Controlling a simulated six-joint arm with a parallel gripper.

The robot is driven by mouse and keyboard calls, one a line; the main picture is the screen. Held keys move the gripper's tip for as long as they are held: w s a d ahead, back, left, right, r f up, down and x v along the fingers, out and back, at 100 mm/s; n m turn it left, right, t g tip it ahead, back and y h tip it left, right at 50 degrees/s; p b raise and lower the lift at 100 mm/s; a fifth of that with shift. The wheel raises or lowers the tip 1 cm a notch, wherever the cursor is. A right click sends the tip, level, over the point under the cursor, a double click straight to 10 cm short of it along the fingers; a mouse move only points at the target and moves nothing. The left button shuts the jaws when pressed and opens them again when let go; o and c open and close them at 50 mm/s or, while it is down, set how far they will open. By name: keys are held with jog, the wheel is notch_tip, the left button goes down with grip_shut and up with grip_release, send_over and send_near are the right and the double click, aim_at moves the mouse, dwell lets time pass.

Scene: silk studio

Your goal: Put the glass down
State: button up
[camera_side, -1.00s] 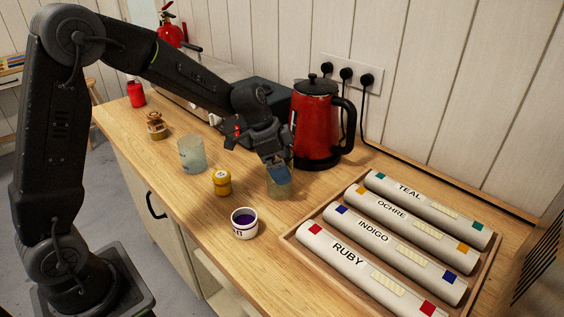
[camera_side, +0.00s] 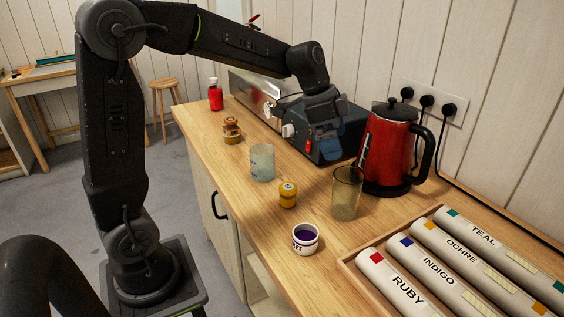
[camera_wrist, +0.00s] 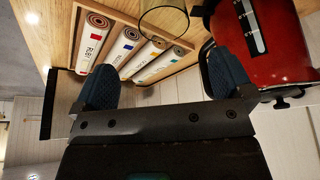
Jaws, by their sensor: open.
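An empty, clear, slightly amber glass (camera_side: 346,194) stands upright on the wooden counter, just left of the red kettle. It also shows at the top of the wrist view (camera_wrist: 163,20), beyond my fingertips. My gripper (camera_side: 326,150) is open and empty, raised above the counter behind the glass and apart from it. In the wrist view my two blue-padded fingers (camera_wrist: 163,75) are spread wide with nothing between them. A second, frosted glass (camera_side: 262,163) stands upright farther left on the counter.
The red kettle (camera_side: 391,150) stands close to the glass. A yellow jar (camera_side: 288,195), a white cup of purple liquid (camera_side: 305,239), a brown bottle (camera_side: 232,131) and a red bottle (camera_side: 216,95) stand on the counter. A tray (camera_side: 352,268) of labelled rolls is at right; a dark box-shaped machine (camera_side: 340,137) stands behind.

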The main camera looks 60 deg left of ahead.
jog(key=s+d+n+t+y, duration=0.2)
jog(key=s+n, duration=0.6)
jog(key=s, duration=1.4)
jog(key=shift+d+n+y, duration=0.4)
jog(key=shift+d+y, duration=0.1)
jog(key=shift+d, duration=0.25)
